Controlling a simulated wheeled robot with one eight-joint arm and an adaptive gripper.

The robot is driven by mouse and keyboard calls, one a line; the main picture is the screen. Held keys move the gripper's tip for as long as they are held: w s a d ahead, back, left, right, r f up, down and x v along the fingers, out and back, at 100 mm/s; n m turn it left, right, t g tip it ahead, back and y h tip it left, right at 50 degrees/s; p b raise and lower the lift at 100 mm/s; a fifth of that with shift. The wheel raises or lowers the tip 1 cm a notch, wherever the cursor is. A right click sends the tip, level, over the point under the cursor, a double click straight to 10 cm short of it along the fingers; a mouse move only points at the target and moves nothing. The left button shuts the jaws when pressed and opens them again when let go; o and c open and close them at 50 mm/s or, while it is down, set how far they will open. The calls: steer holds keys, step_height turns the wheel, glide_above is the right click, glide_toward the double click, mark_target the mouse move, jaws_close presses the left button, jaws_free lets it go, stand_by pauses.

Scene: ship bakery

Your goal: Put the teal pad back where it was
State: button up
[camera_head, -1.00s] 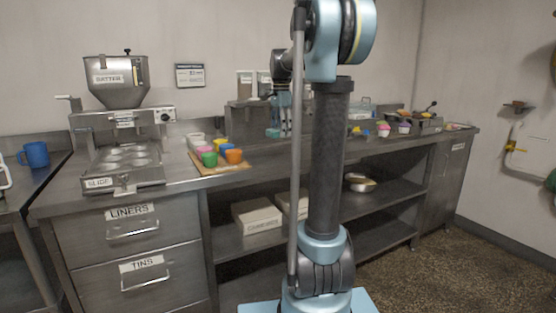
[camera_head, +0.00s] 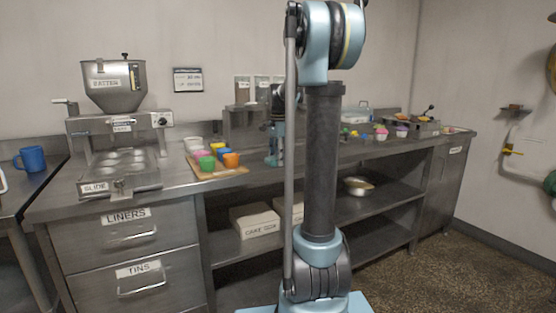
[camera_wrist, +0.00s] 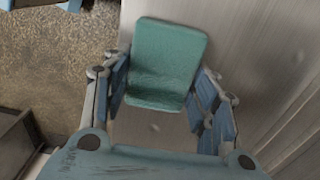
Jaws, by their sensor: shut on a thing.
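The teal pad (camera_wrist: 168,52) is a rounded rectangular block, held between the two blue-padded fingers of my gripper (camera_wrist: 165,92) in the wrist view. The fingers are shut on its sides near its lower end, and its far end sticks out beyond them. Steel surface shows around the pad. I cannot tell whether the pad touches it. In the head view my gripper (camera_head: 273,157) is low over the counter, just right of the cup board, and the pad is too small to make out clearly there.
The steel counter (camera_head: 350,156) runs along the wall. A board (camera_head: 213,172) with several coloured cups stands left of my gripper, and the batter machine (camera_head: 120,150) further left. Coloured cupcakes (camera_head: 381,133) sit to the right. In the wrist view, speckled floor (camera_wrist: 50,75) shows at left.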

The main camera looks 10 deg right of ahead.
steer(key=o, duration=1.1)
step_height(320, 180, up, 12)
steer(key=s+f+n+t, duration=0.1)
steer(key=s+f+n, duration=0.35)
steer(key=s, duration=0.55)
steer(key=s+f+n, duration=0.3)
steer(key=s+f, duration=0.3)
steer(key=s, duration=0.3)
steer(key=s+f+n, duration=0.2)
steer(key=s+f, duration=0.3)
steer(key=f, duration=0.1)
steer(key=s+f+n, duration=0.2)
steer(key=s+f, duration=0.3)
steer(key=f, duration=0.1)
steer(key=s+f+n+t, duration=0.1)
steer(key=s+f+n, duration=0.2)
steer(key=s+f, duration=0.3)
steer(key=shift+a+f, duration=0.1)
steer(key=shift+a, duration=0.3)
